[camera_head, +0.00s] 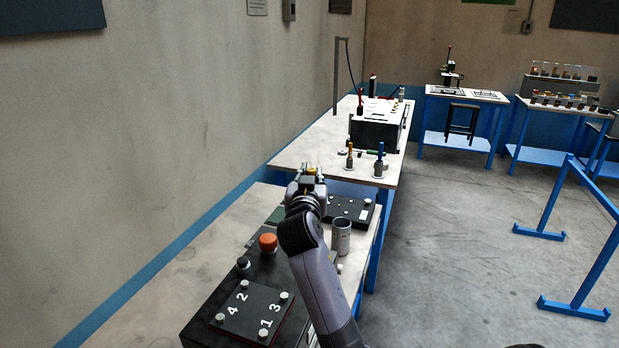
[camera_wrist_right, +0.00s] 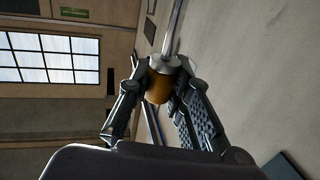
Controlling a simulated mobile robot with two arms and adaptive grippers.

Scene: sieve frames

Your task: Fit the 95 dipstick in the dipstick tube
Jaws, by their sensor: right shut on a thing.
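My right gripper (camera_head: 308,176) is raised over the near bench and shows also in the right wrist view (camera_wrist_right: 166,78). It is shut on a rod with an amber grip (camera_wrist_right: 157,88), a grey collar and a long thin metal shaft (camera_wrist_right: 174,28); it looks like a dipstick, but no 95 mark can be read. The shaft points away from the gripper. On the farther bench stand a yellow-handled piece (camera_head: 349,155) and a blue-handled piece (camera_head: 379,158), each on a round pale base. I cannot tell which thing is the dipstick tube. My left gripper is out of view.
The near bench holds a grey open cylinder (camera_head: 341,238), a black numbered plate (camera_head: 253,310), an orange knob (camera_head: 267,242) and a black box (camera_head: 350,210). A white-topped box (camera_head: 378,118) stands on the farther bench. Open floor lies to the right; a wall runs along the left.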

